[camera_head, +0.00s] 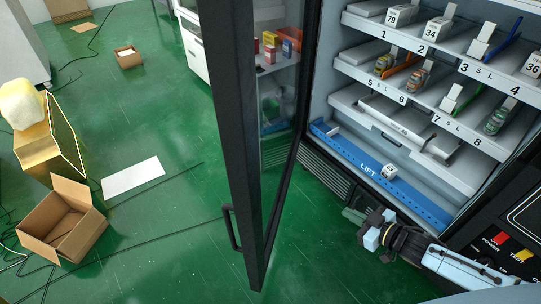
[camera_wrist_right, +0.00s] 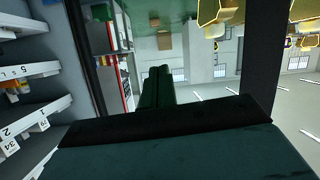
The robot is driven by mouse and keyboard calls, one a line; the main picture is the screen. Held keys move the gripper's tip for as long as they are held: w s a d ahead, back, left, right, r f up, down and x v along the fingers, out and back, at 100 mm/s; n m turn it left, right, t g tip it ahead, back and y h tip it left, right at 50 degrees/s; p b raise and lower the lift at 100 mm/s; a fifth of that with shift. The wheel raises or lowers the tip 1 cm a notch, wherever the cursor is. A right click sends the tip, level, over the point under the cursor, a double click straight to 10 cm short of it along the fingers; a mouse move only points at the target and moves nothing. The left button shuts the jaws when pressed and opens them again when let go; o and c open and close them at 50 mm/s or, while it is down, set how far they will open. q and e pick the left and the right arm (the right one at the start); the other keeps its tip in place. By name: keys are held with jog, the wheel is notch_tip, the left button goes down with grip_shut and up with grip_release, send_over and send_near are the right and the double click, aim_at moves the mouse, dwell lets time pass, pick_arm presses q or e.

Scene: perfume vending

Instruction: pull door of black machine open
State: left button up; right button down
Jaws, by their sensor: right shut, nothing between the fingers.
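The door (camera_head: 238,130) of the black machine stands swung wide open, with a dark frame and a glass pane. Its black handle (camera_head: 231,228) is on the outer side, low on the frame. My right gripper (camera_head: 352,215) is shut and empty. It is in front of the machine's lower opening, to the right of the door's inner side and apart from the handle. In the right wrist view its dark green fingers (camera_wrist_right: 156,86) are together with nothing between them. My left gripper is in neither view.
The machine's interior shows numbered shelves (camera_head: 430,55) with small goods and a blue lift tray (camera_head: 375,175). A control panel (camera_head: 505,245) is at lower right. An open cardboard box (camera_head: 62,222), a yellow box (camera_head: 55,140) and cables lie on the green floor at left.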

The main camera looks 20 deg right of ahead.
jog(key=a+r+n+y+p, duration=0.1)
jog(key=a+r+n+y, duration=0.15)
jog(key=r, duration=0.45)
jog(key=a+r+n+y+p, duration=0.1)
jog(key=a+r+y, duration=0.25)
jog(key=r, duration=0.45)
jog(key=n+g+y, duration=0.2)
jog(key=g+y, duration=0.2)
send_near(257, 167)
jog(key=shift+t, duration=0.4)
jog(key=p+x, duration=0.2)
jog(key=x, duration=0.3)
jog(key=shift+a, duration=0.3)
jog(key=shift+w+a+p, duration=0.25)
jog(key=shift+a+p, duration=0.05)
jog(key=shift+a, duration=0.3)
jog(key=shift+w+a, duration=0.1)
